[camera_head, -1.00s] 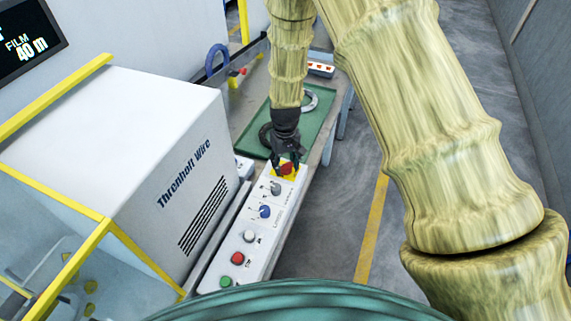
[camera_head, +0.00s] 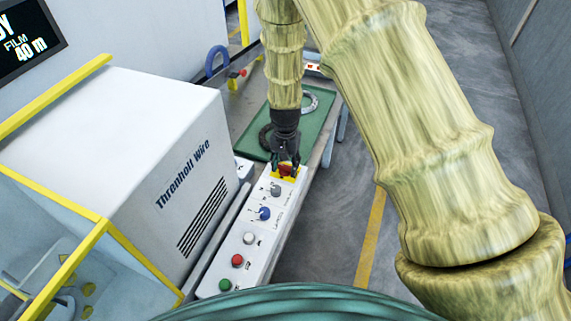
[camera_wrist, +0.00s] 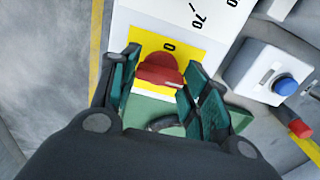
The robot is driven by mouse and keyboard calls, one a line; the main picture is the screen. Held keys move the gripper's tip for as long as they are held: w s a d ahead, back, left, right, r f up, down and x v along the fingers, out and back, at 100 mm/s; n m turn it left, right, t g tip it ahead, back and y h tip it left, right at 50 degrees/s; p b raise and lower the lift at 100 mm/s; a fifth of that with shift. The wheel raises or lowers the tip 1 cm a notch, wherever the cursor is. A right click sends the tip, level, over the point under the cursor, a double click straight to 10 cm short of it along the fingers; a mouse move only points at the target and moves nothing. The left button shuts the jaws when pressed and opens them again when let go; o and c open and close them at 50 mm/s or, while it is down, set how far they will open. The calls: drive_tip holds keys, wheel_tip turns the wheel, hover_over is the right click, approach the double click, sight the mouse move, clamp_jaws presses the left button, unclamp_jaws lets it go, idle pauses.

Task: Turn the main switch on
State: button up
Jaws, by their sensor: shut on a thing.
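The main switch is a red knob (camera_head: 286,170) on a yellow plate (camera_head: 277,180) at the far end of the white control panel (camera_head: 262,238). In the wrist view the red knob (camera_wrist: 160,72) sits between my two teal finger pads, on the yellow plate (camera_wrist: 190,50) with a "0" printed on it. My gripper (camera_head: 287,163) points down at the panel's far end and is shut on the red knob; it also shows in the wrist view (camera_wrist: 163,78). The fingers hide part of the plate, including any other position label.
Grey (camera_head: 275,190), blue (camera_head: 264,213), white (camera_head: 249,238), red (camera_head: 237,260) and green (camera_head: 225,284) controls line the panel. The white Threnholt Wire housing (camera_head: 130,150) stands left. A green mat (camera_head: 312,125) lies beyond. Floor to the right (camera_head: 330,225) is clear.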

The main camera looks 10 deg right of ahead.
drive_tip(key=shift+w+r+m, duration=0.1)
drive_tip(key=shift+m, duration=0.2)
drive_tip(key=o, duration=1)
wheel_tip(320, 180, up, 12)
drive_tip(key=shift+f, duration=0.1)
idle(0.3)
idle(0.4)
